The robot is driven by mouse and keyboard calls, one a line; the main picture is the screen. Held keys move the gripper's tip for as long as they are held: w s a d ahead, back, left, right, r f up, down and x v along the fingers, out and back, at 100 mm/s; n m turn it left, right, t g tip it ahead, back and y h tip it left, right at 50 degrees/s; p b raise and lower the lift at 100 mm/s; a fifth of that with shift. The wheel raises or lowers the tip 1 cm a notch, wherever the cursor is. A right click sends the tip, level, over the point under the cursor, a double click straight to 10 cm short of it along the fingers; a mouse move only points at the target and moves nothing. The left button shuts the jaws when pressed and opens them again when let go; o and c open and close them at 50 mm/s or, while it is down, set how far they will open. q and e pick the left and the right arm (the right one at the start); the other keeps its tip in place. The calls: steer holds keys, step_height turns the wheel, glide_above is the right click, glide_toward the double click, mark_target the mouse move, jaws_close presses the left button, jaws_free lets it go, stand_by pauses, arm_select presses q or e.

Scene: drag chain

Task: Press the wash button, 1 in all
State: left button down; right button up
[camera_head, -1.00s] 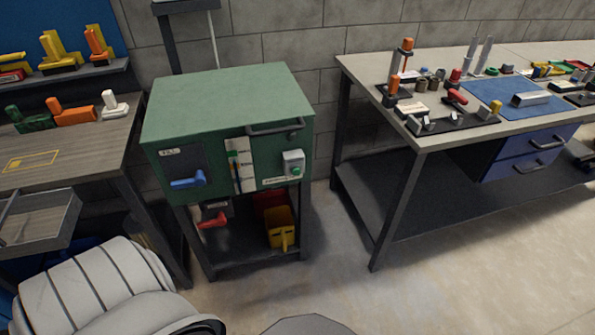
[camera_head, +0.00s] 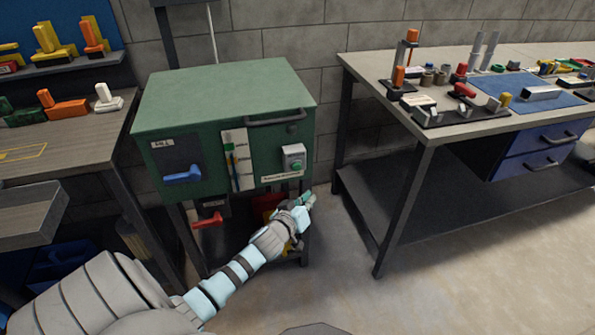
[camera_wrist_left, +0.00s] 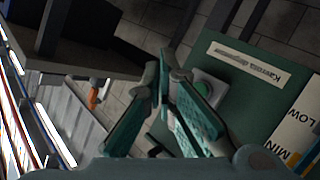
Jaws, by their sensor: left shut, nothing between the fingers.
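The wash button is a green button (camera_head: 296,164) on a small grey box at the right of the green cabinet's front (camera_head: 215,190). A label strip lies below the box. My left gripper (camera_head: 306,199) is shut and empty, below and slightly right of the button in the head view. In the left wrist view its fingers (camera_wrist_left: 163,70) meet at the tips, apart from or in front of the button; the gap's size is unclear. My right gripper is not in view.
The cabinet carries a blue lever (camera_head: 183,176), a level gauge (camera_head: 238,160) and a top handle (camera_head: 280,118). A red lever (camera_head: 208,220) sits below. A workbench (camera_head: 440,135) with tools stands right, another bench (camera_head: 60,160) left. Floor between cabinet and right bench is clear.

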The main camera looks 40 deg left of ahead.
mark_target(297, 167)
arm_select(q)
steer(key=w+a+b, duration=0.5)
steer(key=a, duration=0.2)
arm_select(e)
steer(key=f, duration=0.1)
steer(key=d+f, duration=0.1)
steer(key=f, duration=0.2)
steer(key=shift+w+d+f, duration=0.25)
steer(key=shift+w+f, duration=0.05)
arm_select(q)
steer(key=shift+a+f, duration=0.1)
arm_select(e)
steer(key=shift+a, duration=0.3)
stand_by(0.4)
arm_select(q)
steer(key=shift+w+a, duration=0.25)
steer(key=shift+a, duration=0.1)
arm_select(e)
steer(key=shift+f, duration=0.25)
